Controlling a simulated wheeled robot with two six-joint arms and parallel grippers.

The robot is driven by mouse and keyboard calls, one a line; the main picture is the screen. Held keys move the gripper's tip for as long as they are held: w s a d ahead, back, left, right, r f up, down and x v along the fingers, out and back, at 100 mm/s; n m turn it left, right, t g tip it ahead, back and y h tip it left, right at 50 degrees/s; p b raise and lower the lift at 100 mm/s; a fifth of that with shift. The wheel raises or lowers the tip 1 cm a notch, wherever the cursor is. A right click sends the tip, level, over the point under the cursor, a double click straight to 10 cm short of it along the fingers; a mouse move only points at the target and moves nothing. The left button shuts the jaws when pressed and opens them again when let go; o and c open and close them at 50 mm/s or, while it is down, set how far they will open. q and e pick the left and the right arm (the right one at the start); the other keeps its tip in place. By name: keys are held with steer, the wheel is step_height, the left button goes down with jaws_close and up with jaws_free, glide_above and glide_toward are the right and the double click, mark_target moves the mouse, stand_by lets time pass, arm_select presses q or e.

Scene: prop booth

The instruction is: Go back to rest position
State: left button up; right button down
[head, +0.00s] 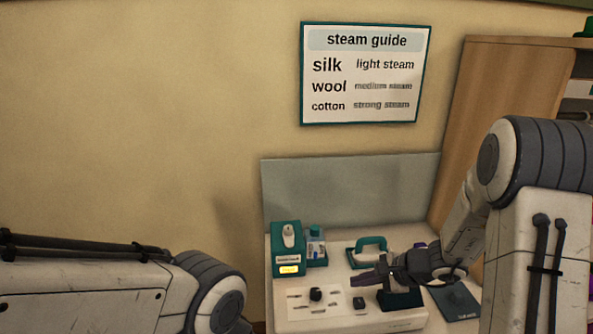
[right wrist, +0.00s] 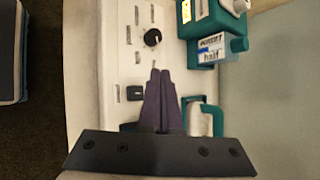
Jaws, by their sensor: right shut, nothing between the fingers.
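My right gripper (head: 368,280) reaches in from the right in the head view, above the white work table. Its dark fingers are together with nothing between them, and the right wrist view also shows the shut fingers (right wrist: 160,76). Below the fingers lies a white panel (head: 325,308) with a black knob (head: 316,294) and a small dark button (head: 358,303). The fingertips point toward the knob in the wrist view; I cannot tell their exact height above the panel. My left arm shows at the lower left of the head view, but its gripper is out of view.
A teal device (head: 288,262) with a lit yellow display stands at the table's left, beside a small teal-capped container (head: 315,250). A teal-handled iron-like object (head: 368,248) is behind my right gripper. A wooden cabinet side (head: 500,90) rises at right. A steam guide sign (head: 366,75) hangs above.

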steer(key=s+a+r+n+g, duration=0.3)
steer(key=s+a+n, duration=0.3)
steer(key=s+a, duration=0.2)
steer(key=s+a+r+n+g, duration=0.3)
steer(key=s+a+r+n, duration=0.1)
steer(key=s+a+n, duration=0.4)
steer(key=s+d+r+n+h, duration=0.1)
steer(key=s+n+h, duration=0.4)
steer(key=s+n, duration=0.5)
steer(key=shift+s+d+r+h, duration=0.3)
steer(key=shift+s+r, duration=0.35)
steer(key=shift+s, duration=0.25)
